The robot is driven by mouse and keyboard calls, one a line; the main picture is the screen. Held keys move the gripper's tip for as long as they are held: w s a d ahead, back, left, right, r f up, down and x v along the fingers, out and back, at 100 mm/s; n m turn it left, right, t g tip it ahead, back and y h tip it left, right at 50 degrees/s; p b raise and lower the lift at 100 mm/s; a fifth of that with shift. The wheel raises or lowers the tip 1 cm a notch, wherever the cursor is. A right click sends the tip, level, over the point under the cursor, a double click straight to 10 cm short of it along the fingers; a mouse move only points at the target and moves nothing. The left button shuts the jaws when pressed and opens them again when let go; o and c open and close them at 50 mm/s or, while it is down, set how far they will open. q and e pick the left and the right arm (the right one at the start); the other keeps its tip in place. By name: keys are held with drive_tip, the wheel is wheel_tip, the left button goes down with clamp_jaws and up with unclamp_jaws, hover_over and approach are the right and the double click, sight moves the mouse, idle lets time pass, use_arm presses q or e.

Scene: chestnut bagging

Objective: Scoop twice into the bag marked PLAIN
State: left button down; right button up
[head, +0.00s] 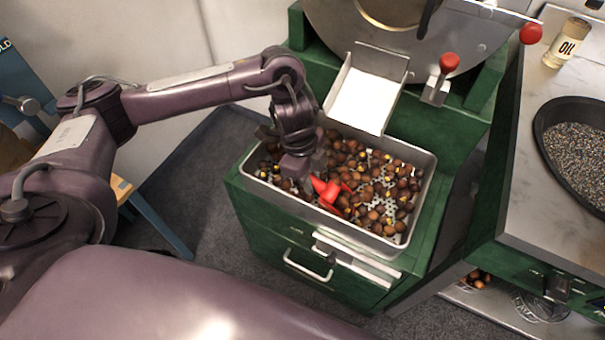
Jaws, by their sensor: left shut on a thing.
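My left gripper (308,182) reaches down into a metal tray (425,172) of chestnuts. It is shut on a red scoop (330,192), whose red part shows just right of the fingers, low among the chestnuts. How much the scoop holds cannot be told. Brown chestnuts (385,185), some with yellow splits, cover much of the tray, and bare perforated floor shows in places. No bag marked PLAIN can be made out. My right gripper is not in view.
The tray sits on a green cabinet (262,225) below a metal chute (365,100) and a roaster drum with red-knobbed levers (449,64). At right, a counter (515,190) holds an oil bottle (567,42) and a dark pan (545,125). Blue-framed furniture (160,222) stands at left.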

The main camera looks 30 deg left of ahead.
sight(335, 201)
use_arm(q)
drive_tip(key=shift+h, duration=0.6)
drive_tip(key=d, duration=0.5)
drive_tip(key=shift+s+f, duration=0.1)
drive_tip(key=shift+f, duration=0.25)
drive_tip(key=shift+r+h, duration=0.35)
drive_tip(key=shift+h, duration=0.35)
drive_tip(key=shift+a+r+h+p, duration=0.2)
drive_tip(key=shift+r+h+p, duration=0.4)
drive_tip(key=shift+r+p, duration=0.8)
drive_tip(key=shift+h, duration=0.3)
drive_tip(key=shift+d+r+p+v, duration=0.1)
drive_tip(key=shift+d+p+v, duration=0.05)
drive_tip(key=shift+p+v, duration=0.75)
drive_tip(key=shift+d+r+p+v, duration=0.15)
drive_tip(key=shift+p+v, duration=0.45)
drive_tip(key=shift+v, duration=0.55)
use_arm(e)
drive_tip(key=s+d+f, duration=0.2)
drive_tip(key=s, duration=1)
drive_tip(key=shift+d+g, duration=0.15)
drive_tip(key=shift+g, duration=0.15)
